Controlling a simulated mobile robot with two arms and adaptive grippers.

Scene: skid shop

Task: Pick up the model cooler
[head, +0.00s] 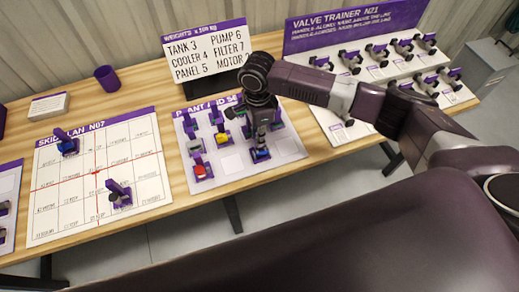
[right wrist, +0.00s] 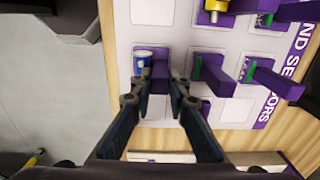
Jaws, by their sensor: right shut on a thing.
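My right gripper (head: 262,148) reaches straight down over the white model board (head: 232,162). In the right wrist view, my right gripper (right wrist: 160,92) is shut on the purple upright tab of a small blue-and-white model (right wrist: 143,62) on a purple base. This model also shows in the head view (head: 260,155), under the fingers at the board's front right. It sits on or very close to its square; I cannot tell if it is lifted. No label on it is readable, so I cannot confirm that it is the cooler. The fingers partly hide it. My left gripper is not in view.
Other models stand close by, including a red one (head: 203,171) and a yellow one (head: 222,139). The skid plan board (head: 100,175) at the left holds two models. A weights sign (head: 208,54) and a valve trainer rack (head: 350,30) stand behind. A purple cup (head: 107,79) is at the back.

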